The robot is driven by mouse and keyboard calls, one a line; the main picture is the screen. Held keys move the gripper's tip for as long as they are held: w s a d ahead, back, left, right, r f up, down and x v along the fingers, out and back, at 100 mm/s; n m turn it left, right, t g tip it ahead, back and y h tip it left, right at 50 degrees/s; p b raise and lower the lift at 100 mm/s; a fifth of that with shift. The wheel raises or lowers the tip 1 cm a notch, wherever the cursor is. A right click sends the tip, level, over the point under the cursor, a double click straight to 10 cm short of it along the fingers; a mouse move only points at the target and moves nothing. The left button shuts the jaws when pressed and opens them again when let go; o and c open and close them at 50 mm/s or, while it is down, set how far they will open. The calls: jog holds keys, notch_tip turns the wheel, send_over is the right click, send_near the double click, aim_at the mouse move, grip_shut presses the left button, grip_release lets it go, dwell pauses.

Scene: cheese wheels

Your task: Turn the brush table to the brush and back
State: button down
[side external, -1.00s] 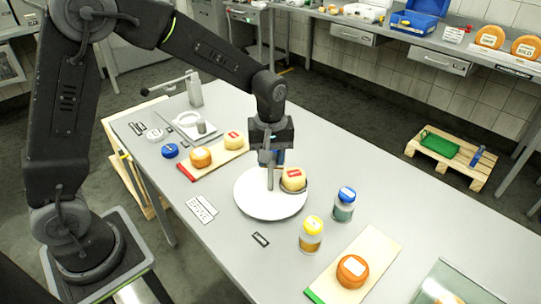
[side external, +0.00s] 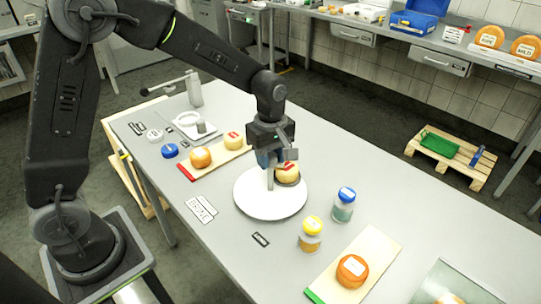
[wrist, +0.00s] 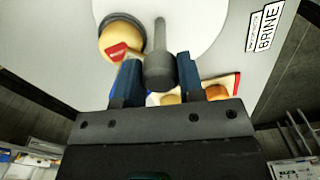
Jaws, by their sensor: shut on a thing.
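The white round brush table (side external: 262,208) lies on the grey bench and fills the top of the wrist view (wrist: 195,20). A grey upright peg (wrist: 158,68) stands on it. My gripper (side external: 268,163) is shut on this peg, with a blue finger on either side of it in the wrist view (wrist: 157,75). A pale yellow cheese wheel (side external: 287,176) with a red label sits in a dark round holder at the table's back right. It shows left of the peg in the wrist view (wrist: 113,42). I cannot make out the brush.
A red-edged board (side external: 218,160) with two cheeses lies behind left. A blue-lidded jar (side external: 343,206) and a yellow-lidded jar (side external: 311,236) stand right of the table. A green-edged board (side external: 375,248) bears an orange cheese. BRINE cards (side external: 201,210) lie at front left.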

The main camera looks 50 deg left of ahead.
jog(key=shift+n, duration=2)
jog(key=shift+r+n, duration=0.1)
jog(key=shift+n, duration=1.8)
jog(key=c, duration=0.7)
grip_release()
jog(key=shift+c, duration=0.2)
notch_tip(320, 180, up, 14)
